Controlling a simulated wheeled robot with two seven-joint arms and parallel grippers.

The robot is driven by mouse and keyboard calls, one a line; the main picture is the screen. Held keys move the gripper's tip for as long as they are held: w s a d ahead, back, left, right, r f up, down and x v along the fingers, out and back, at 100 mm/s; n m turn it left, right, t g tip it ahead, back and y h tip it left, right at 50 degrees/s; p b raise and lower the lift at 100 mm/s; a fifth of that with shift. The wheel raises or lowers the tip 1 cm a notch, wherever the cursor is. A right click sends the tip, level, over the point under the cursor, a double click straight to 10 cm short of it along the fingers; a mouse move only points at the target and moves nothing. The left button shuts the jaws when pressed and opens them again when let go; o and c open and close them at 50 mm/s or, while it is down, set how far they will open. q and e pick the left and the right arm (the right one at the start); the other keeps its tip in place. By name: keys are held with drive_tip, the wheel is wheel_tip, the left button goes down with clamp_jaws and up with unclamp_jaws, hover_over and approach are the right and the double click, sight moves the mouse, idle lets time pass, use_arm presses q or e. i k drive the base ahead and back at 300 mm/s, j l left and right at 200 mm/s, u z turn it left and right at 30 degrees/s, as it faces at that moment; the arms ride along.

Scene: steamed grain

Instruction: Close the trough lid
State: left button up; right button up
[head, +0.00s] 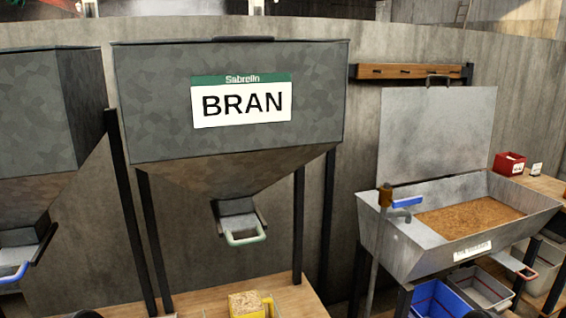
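The trough (408,252) is a grey metal basin on dark legs at the right of the head view, with brown grain (468,216) inside. Its lid (436,135) is a flat grey panel standing upright at the trough's back edge, so the trough is open. A dark handle (437,79) sits on the lid's top edge. Neither of my grippers shows in this view.
A hopper labelled BRAN (235,140) stands in the middle on dark legs. A blue-handled tap (402,203) is at the trough's left. A red box (510,163) sits behind right. Bins (484,290) are underneath.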

sight(426, 133)
drive_tip(key=u, duration=0.8)
drive_tip(key=k+l+u, duration=0.1)
drive_tip(key=l+u, duration=0.3)
drive_tip(key=k+l+u, duration=0.15)
drive_tip(key=l+u, duration=0.25)
drive_tip(key=k+l+u, duration=0.2)
drive_tip(key=l+u, duration=0.25)
drive_tip(key=k+l+u, duration=0.15)
drive_tip(key=u, duration=0.25)
drive_tip(key=k+l+u, duration=0.15)
drive_tip(key=k+u, duration=0.25)
drive_tip(key=k+l+u, duration=0.25)
drive_tip(key=k, duration=0.3)
drive_tip(key=k+u, duration=0.25)
drive_tip(key=k, duration=0.25)
drive_tip(key=k+l+z, duration=0.15)
drive_tip(key=k+z, duration=0.2)
drive_tip(key=k, duration=0.3)
drive_tip(key=k+l+z, duration=0.3)
drive_tip(key=k, duration=0.3)
drive_tip(key=k+l+z, duration=0.35)
drive_tip(key=k+l, duration=0.15)
drive_tip(key=k, duration=0.05)
